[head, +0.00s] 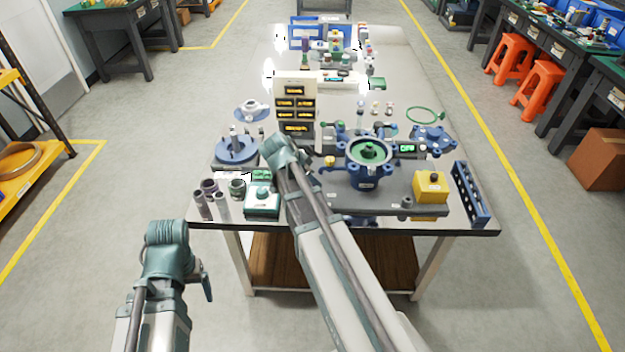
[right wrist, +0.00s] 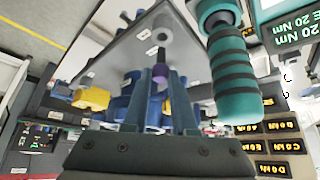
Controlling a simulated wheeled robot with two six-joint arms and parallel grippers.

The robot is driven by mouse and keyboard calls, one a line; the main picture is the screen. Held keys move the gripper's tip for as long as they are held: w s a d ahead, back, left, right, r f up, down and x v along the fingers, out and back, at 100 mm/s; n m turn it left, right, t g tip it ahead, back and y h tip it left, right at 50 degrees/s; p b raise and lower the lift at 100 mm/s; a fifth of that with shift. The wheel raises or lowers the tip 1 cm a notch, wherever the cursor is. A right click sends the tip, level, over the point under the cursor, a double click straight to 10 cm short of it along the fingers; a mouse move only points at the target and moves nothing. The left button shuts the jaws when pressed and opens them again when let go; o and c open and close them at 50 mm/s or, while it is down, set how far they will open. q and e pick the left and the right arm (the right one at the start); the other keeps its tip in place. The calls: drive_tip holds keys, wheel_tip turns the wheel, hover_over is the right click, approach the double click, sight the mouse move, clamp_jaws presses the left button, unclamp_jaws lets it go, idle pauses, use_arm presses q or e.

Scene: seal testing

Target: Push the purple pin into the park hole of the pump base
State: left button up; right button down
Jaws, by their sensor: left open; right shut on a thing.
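In the right wrist view, my right gripper (right wrist: 162,82) is shut on the purple pin (right wrist: 154,110), which shows between its two fingers. In the head view my right forearm reaches over the table's front edge, and its fingers and the pin cannot be made out. The blue pump base (head: 367,179), with a green ring (head: 369,152) on top, stands on the dark plate right of my right wrist. Which hole is the park hole, and whether the pin touches it, I cannot tell. My left gripper (head: 206,282) is open and empty, off the table at the lower left.
A yellow box (head: 431,187) and a blue rack (head: 470,194) stand right of the pump. A green-and-white box (head: 262,201) and several cylinders stand at the front left. A display panel (head: 295,105) stands behind my right wrist. A teal-handled tool (right wrist: 231,75) is close beside my right gripper.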

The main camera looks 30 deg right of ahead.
drive_tip(key=shift+f+b, duration=0.7)
drive_tip(key=shift+f, duration=0.15)
drive_tip(key=shift+f, duration=0.15)
drive_tip(key=shift+f+b, duration=0.55)
drive_tip(key=shift+b, duration=0.15)
drive_tip(key=shift+f+b, duration=1)
idle(1.1)
drive_tip(key=c, duration=0.6)
unclamp_jaws()
drive_tip(key=shift+c, duration=0.2)
drive_tip(key=shift+r, duration=0.1)
wheel_tip(320, 180, up, 9)
drive_tip(key=p, duration=0.9)
